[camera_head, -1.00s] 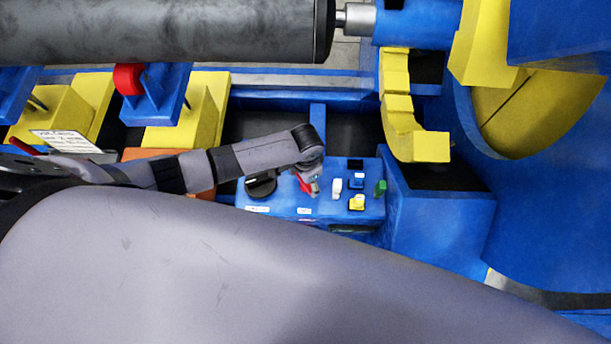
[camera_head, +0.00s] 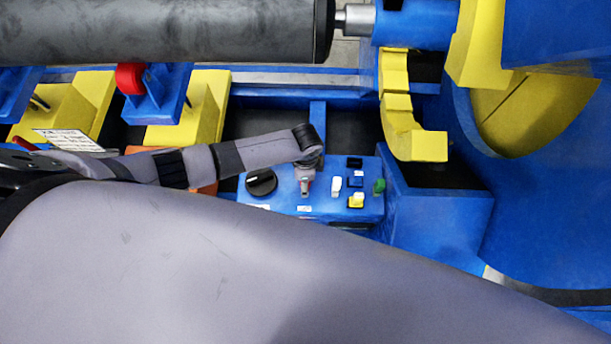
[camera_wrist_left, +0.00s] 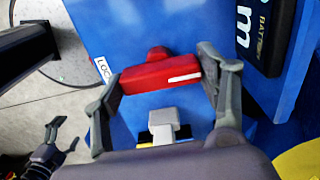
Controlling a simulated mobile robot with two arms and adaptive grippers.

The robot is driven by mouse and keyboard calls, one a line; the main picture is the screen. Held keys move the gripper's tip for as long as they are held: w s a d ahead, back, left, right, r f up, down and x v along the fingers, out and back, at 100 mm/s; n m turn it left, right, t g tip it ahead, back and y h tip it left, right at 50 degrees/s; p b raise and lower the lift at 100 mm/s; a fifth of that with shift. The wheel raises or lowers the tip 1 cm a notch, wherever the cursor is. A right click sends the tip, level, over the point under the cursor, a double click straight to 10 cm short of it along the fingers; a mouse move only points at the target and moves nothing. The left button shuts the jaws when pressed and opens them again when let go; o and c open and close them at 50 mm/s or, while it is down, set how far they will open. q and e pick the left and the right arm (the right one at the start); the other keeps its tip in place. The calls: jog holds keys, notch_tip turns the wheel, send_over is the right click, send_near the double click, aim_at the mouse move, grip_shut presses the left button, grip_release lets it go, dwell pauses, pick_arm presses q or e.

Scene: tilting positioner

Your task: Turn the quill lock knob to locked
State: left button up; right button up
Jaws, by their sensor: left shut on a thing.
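The red knob (camera_wrist_left: 160,78) is a bar handle on a blue panel (camera_wrist_left: 110,25). My left gripper (camera_wrist_left: 160,92) is shut on it, one finger at each end of the bar. The knob's white line is at its right end, and a white label (camera_wrist_left: 103,70) reading "LOC", partly hidden, is by its left end.
A yellow curved bracket (camera_head: 415,140) stands at the panel's upper right. A dark cylinder (camera_head: 160,30) spans the back.

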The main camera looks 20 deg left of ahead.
dwell(0.4)
pick_arm(q)
jog(key=o, duration=1.1)
jog(key=shift+o, duration=0.2)
notch_tip(320, 180, up, 12)
dwell(0.4)
